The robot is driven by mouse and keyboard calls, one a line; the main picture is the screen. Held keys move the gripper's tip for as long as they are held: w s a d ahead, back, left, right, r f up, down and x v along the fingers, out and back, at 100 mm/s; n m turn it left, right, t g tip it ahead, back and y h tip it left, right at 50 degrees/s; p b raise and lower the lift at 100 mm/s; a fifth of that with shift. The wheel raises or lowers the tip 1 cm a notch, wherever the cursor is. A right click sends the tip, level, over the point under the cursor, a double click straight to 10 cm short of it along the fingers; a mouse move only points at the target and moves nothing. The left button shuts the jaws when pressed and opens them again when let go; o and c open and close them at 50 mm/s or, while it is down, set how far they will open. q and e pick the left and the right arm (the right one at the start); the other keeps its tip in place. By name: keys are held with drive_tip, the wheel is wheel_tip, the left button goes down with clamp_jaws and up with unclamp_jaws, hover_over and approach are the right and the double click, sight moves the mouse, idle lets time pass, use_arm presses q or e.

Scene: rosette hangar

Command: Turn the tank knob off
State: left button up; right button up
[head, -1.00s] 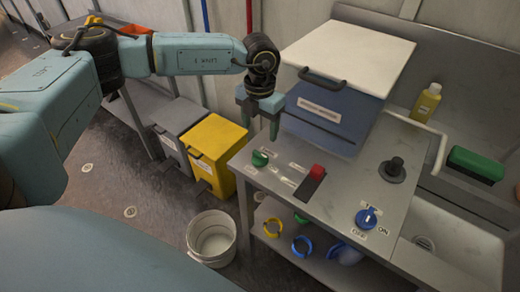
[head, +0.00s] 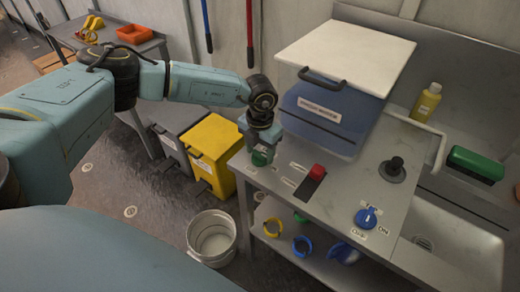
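A green knob (head: 261,158) sits at the left end of the grey counter's top. My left gripper (head: 262,148) points down over it, with its fingers at the knob and partly hiding it. I cannot tell whether they are closed on it. A blue knob (head: 366,218) sits at the front right of the counter, with an "ON" label beside it and another label below. The label text near the green knob is too small to read, and I cannot tell which knob is the tank knob. My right gripper is not in view.
A red-topped switch (head: 316,171) and a black knob-like control (head: 393,169) stand on the counter (head: 325,205). Behind is a blue box with a white lid (head: 345,55). A yellow bin (head: 212,150) and a white bucket (head: 212,238) stand left of the counter.

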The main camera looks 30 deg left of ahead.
use_arm(q)
drive_tip(key=c, duration=0.6)
drive_tip(key=shift+c, duration=0.2)
drive_tip(key=shift+m, duration=0.4)
drive_tip(key=m, duration=0.2)
drive_tip(key=shift+m+b, duration=0.3)
drive_tip(key=m+b, duration=0.1)
drive_tip(key=m, duration=0.2)
drive_tip(key=shift+w+m, duration=0.1)
drive_tip(key=shift+m, duration=0.3)
drive_tip(key=m+b, duration=0.2)
drive_tip(key=m, duration=0.3)
drive_tip(key=m+b, duration=0.2)
drive_tip(key=m, duration=0.3)
drive_tip(key=shift+r+m, duration=0.1)
drive_tip(key=shift+m, duration=0.3)
